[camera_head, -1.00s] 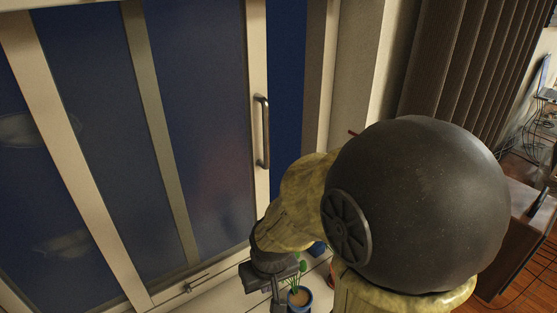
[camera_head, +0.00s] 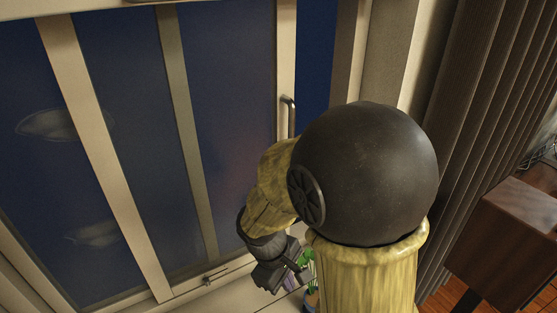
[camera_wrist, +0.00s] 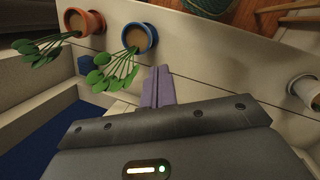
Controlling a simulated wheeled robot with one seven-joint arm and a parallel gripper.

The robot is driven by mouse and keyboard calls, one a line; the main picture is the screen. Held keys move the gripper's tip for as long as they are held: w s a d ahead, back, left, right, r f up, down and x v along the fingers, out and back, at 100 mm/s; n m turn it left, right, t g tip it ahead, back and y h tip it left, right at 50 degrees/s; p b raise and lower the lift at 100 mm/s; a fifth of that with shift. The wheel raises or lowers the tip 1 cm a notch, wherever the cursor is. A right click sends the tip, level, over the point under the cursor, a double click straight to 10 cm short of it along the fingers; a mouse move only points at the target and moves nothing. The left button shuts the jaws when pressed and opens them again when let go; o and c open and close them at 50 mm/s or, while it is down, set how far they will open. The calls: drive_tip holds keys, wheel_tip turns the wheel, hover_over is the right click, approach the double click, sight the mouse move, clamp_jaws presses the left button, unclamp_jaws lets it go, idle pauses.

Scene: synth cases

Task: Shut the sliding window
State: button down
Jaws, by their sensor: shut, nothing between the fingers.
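The sliding window panel (camera_head: 235,95) is a pale frame with dark glass. A dark blue open gap (camera_head: 316,70) shows between its right edge and the fixed frame (camera_head: 347,60). Its metal bar handle (camera_head: 290,112) stands upright on the right stile; its lower part is hidden behind my arm. My gripper (camera_head: 290,281) is low in front of the panel, below the handle and apart from it. In the wrist view my gripper (camera_wrist: 158,80) has its purple fingers together, empty, over the pale sill; the handle does not show there.
Potted plants stand on the sill near my gripper: a blue pot (camera_wrist: 140,38), a terracotta pot (camera_wrist: 86,22) and a whitish pot (camera_wrist: 304,90). A small latch (camera_head: 213,279) is on the lower rail. A dark curtain (camera_head: 490,80) and wooden cabinet (camera_head: 510,240) are at right.

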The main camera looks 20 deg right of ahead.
drive_tip(key=w+a+r+n+t+h+p, duration=0.1)
drive_tip(key=w+a+r+n+t+h, duration=0.3)
drive_tip(key=r, duration=0.5)
drive_tip(key=w+a+r+n+t+h+p, duration=0.2)
drive_tip(key=w+a+r+n+t+h, duration=0.2)
drive_tip(key=w+r+n+h, duration=0.3)
wheel_tip(320, 180, up, 3)
drive_tip(key=a+n+h, duration=0.1)
drive_tip(key=n+h, duration=0.1)
drive_tip(key=n, duration=0.2)
drive_tip(key=shift+w+a+r, duration=0.15)
drive_tip(key=shift+a+r, duration=0.05)
drive_tip(key=shift+d, duration=0.1)
drive_tip(key=p+x, duration=0.5)
drive_tip(key=x, duration=0.9)
drive_tip(key=shift+r, duration=0.15)
